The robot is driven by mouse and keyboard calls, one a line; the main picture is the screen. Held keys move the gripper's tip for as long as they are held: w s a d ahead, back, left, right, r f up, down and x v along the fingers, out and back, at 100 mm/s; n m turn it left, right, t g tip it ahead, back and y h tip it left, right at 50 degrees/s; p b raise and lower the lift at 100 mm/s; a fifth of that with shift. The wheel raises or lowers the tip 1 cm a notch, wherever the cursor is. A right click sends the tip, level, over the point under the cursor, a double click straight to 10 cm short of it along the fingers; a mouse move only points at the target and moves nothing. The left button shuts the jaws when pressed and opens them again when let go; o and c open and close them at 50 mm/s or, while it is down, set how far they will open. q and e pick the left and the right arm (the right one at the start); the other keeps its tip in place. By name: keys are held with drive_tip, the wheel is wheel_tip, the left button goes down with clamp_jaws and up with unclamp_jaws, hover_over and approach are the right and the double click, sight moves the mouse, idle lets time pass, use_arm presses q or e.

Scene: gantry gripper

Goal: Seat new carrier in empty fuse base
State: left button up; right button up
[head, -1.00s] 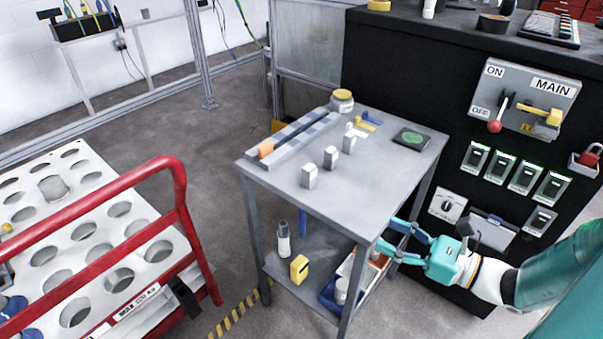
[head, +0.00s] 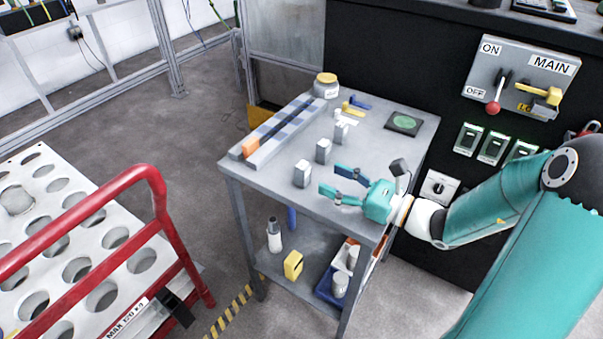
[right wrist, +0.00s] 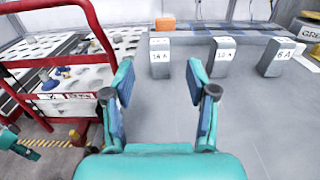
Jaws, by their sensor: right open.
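Three grey block-shaped carriers stand upright in a row on the grey table (head: 270,182): a near one (head: 303,174), a middle one (head: 323,151) and a far one (head: 341,133). In the right wrist view their labels look like 16 A (right wrist: 161,60), 10 A (right wrist: 222,60) and 6 A (right wrist: 281,60); the first number is hard to read. My right gripper (head: 336,180) is open and empty over the table's right side, its fingers towards the carriers, not touching them. Fuse bases (head: 492,146) show on the black panel; my right arm hides its lower part.
A jar (head: 325,85), yellow and blue items and a dark pad with a green disc (head: 404,123) stand behind. A red-railed cart (head: 150,185) is at left. The switch panel (head: 520,78) is at right.

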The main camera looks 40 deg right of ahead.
sight(308, 168)
drive_tip(key=x, duration=0.8)
drive_tip(key=shift+w+a+r, duration=0.1)
drive_tip(key=shift+w, duration=0.1)
clamp_jaws()
